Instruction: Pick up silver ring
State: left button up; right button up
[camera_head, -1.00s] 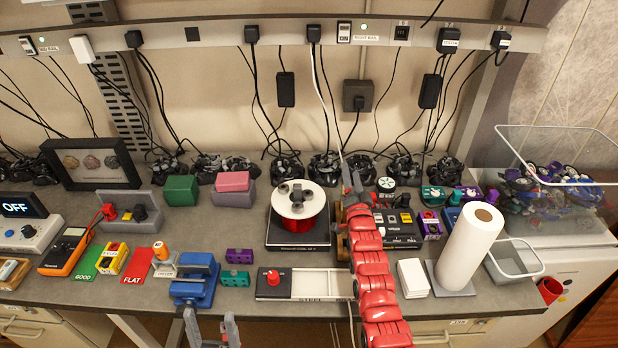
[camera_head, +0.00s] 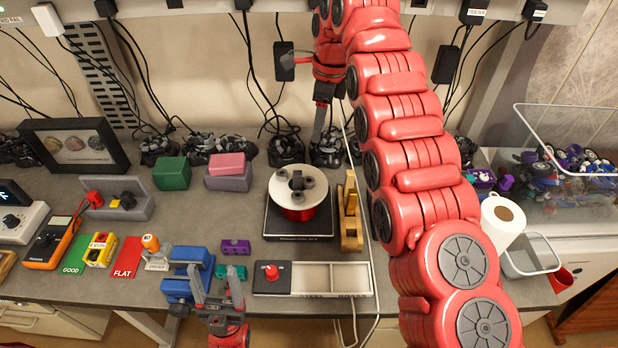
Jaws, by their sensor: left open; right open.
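I cannot pick out a silver ring for certain in the head view. My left gripper (camera_head: 214,284) is open and empty at the front edge of the bench, in front of the blue vise (camera_head: 184,282). My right gripper (camera_head: 318,132) is raised at the back, above the bench and apart from the objects on it. Its fingers show nearly edge-on, and I see nothing held in them. My red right arm hides much of the bench's right side.
A red spool with a white top (camera_head: 312,187) sits on a black scale (camera_head: 277,226). A wooden stand (camera_head: 351,233) is right of it. A tray with a red knob (camera_head: 350,282) lies in front. A paper roll (camera_head: 497,222) and clear bin (camera_head: 535,170) stand right.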

jog(key=b, duration=0.2)
send_near(309, 180)
jog(key=shift+a+f+p, duration=0.15)
jog(key=shift+f+p, duration=0.8)
jog(key=shift+p, duration=0.15)
jog(key=shift+w+f, duration=0.1)
jog(key=shift+f, duration=0.45)
jog(key=f+p, duration=0.2)
jog(key=f, duration=0.1)
jog(key=f+p, duration=0.1)
jog(key=shift+a+f, duration=0.35)
jog(key=shift+f, duration=0.35)
grip_shut()
